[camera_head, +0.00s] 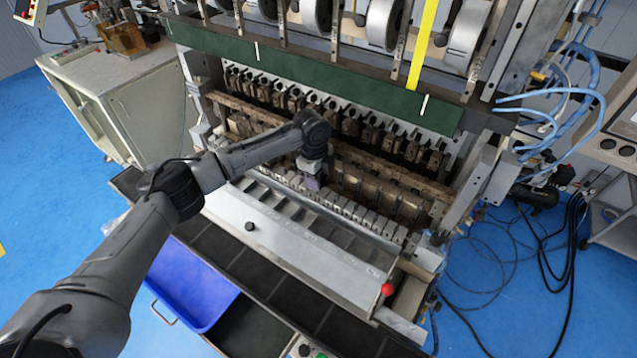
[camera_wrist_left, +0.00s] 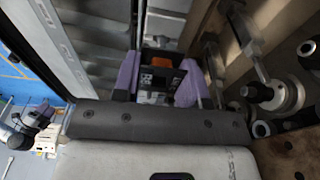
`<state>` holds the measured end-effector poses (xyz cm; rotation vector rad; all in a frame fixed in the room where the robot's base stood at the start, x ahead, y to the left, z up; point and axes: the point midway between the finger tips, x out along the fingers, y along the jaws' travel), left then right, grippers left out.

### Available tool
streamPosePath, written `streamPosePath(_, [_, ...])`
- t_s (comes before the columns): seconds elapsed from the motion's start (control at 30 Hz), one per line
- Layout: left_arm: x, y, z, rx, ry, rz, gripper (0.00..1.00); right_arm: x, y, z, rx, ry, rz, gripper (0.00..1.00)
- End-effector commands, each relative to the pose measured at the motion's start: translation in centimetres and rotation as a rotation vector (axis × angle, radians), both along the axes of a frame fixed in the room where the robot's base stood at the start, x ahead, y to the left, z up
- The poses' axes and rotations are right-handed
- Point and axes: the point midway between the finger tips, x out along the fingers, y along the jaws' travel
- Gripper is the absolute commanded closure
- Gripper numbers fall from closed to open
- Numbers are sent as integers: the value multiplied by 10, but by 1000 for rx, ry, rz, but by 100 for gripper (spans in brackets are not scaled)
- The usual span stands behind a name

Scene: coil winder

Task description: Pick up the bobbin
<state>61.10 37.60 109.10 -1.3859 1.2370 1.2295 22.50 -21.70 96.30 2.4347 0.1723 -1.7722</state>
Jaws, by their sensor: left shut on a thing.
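My left gripper (camera_head: 312,178) reaches into the coil winder (camera_head: 330,245), over the row of metal blocks along its front. In the left wrist view its two purple fingertips (camera_wrist_left: 159,82) stand on either side of a small dark piece with an orange part (camera_wrist_left: 160,72), which I take to be the bobbin. The gripper is shut on it. In the head view the wrist and fingers hide the bobbin. I cannot tell whether it is clear of the machine.
A blue bin (camera_head: 190,285) stands at the front left of the machine. A red knob (camera_head: 387,289) sticks up at its front right. A dark green bar (camera_head: 310,85) and large rollers (camera_head: 385,25) lie above and behind. In the wrist view, metal spindles (camera_wrist_left: 275,95) stand close on the right.

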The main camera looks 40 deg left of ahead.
Motion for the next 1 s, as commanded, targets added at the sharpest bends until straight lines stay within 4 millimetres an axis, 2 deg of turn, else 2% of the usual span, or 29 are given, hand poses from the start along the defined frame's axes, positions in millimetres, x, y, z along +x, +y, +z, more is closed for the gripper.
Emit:
streamPosePath(0.03, [1,0,10,-1,-5,1,83,0,0,-1,0,0,0,57])
streamPosePath(0.7, [-139,-15,7,2,1,-1,83,0,0,-2,0,1,0,57])
streamPosePath(1.0, [-172,-19,8,1,0,1,83,0,0,-2,0,1,0,57])
